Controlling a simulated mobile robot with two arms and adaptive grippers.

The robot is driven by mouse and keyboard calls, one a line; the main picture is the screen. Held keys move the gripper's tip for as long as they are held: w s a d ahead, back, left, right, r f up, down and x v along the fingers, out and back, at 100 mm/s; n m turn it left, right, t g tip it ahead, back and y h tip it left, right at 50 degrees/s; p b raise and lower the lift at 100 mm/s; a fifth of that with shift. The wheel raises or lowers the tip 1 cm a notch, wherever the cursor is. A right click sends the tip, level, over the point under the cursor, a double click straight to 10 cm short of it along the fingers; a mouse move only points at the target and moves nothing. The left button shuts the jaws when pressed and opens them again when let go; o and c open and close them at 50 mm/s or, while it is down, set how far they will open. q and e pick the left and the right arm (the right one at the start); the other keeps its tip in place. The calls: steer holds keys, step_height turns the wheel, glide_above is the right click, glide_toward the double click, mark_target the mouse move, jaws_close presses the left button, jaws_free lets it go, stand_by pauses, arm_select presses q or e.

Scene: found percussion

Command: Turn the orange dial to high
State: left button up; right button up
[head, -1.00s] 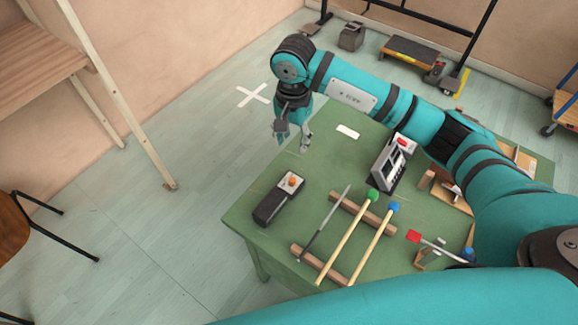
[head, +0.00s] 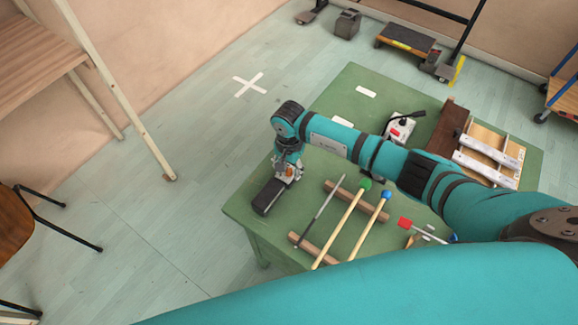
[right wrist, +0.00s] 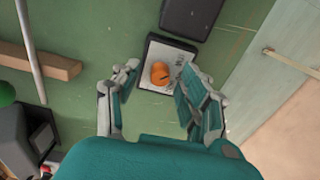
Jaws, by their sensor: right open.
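The box lies at the left part of the green table (head: 345,88). The box also shows in the right wrist view (right wrist: 190,15). My right gripper (head: 289,173) is low over the dial end and covers most of it in the head view. In the right wrist view, the right gripper (right wrist: 160,80) is open, with one finger on each side of the dial and gaps between. Touch cannot be told. My left gripper is not in view.
Right of the box, a metal rod (head: 318,208), a green-headed mallet (head: 342,225) and a blue-headed mallet (head: 366,227) rest across wooden bars. A red-headed hammer (head: 420,229) lies farther right. A device with a red switch (head: 400,128) and metal bars on wood (head: 485,158) stand behind.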

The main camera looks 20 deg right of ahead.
steer(key=shift+c, duration=0.3)
jaws_close()
